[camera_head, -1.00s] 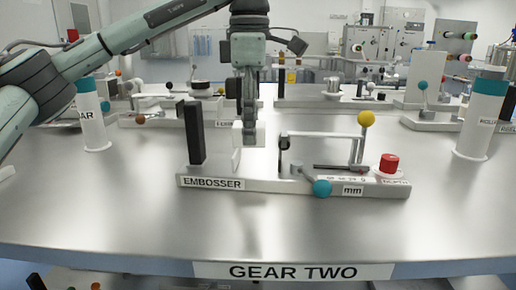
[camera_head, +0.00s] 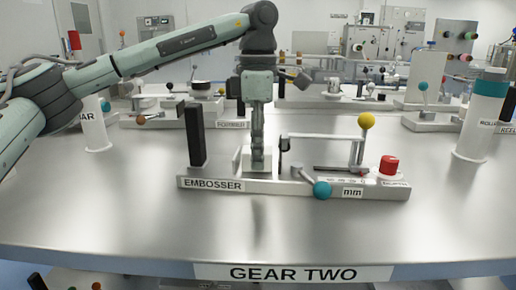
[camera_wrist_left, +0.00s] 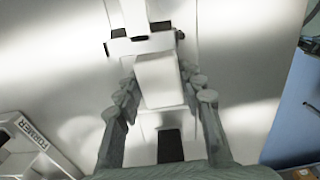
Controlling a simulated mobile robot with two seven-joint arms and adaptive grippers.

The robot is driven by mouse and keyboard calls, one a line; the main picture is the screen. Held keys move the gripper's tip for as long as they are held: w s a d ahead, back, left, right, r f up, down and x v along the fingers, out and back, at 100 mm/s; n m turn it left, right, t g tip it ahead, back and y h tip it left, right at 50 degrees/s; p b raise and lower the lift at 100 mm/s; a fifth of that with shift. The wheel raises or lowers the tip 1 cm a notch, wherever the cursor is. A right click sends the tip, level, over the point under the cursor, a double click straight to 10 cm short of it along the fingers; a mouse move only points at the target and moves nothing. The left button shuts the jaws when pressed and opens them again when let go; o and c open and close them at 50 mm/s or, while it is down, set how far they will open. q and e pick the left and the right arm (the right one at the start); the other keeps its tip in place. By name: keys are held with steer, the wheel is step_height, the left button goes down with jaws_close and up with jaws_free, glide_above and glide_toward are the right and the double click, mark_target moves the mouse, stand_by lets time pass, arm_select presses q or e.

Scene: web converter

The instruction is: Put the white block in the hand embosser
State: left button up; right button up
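The hand embosser (camera_head: 226,184) stands near the front of the table, with a white base, a black upright post at left and a lever with a yellow ball at right. My left gripper (camera_head: 257,165) points down over the embosser's base, between the black post and the lever frame. It is shut on the white block (camera_wrist_left: 160,82), which sits between its fingertips in the left wrist view. In the head view the fingers partly hide the block, low at the base. I cannot tell whether it rests there. My right gripper is not in view.
A red knob (camera_head: 389,165) and a teal ball (camera_head: 322,189) are on the embosser's right part. White cylinders with teal bands stand at left (camera_head: 97,130) and right (camera_head: 479,125). Other devices line the back. The table front (camera_head: 255,235) is clear.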

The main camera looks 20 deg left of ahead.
arm_select(q)
steer(key=o, duration=0.4)
steer(key=shift+o, duration=0.2)
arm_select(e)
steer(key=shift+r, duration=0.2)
arm_select(q)
steer(key=shift+r, duration=0.6)
step_height(320, 180, up, 9)
steer(key=shift+f+p, duration=0.1)
steer(key=shift+p, duration=0.25)
steer(key=shift+r+p, duration=0.3)
steer(key=shift+r, duration=0.85)
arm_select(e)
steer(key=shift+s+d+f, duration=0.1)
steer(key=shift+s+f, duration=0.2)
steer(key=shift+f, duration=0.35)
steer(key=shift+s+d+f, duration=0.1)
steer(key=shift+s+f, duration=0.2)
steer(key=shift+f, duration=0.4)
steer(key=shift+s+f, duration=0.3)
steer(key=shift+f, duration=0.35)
